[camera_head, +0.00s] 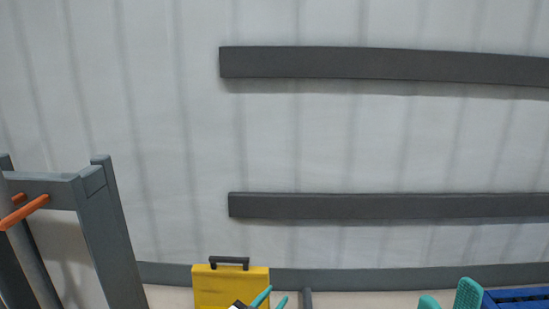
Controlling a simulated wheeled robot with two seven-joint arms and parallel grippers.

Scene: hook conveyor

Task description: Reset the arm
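My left gripper (271,299) shows at the bottom edge, in front of the lower right part of a yellow case (212,288). Its two teal fingertips are apart, with nothing seen between them. The case is upright and has a black handle on top; its lower part is cut off by the frame. My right gripper (449,297) shows at the bottom right. Its teal fingers are spread apart, and no object shows between them. The rest of both arms is out of the frame.
A grey metal frame (107,225) with an orange bar (24,212) stands at the left. Two dark horizontal beams (400,66) run along the pale wall. A blue slatted crate (518,299) sits at the bottom right, beside my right gripper. The middle is clear.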

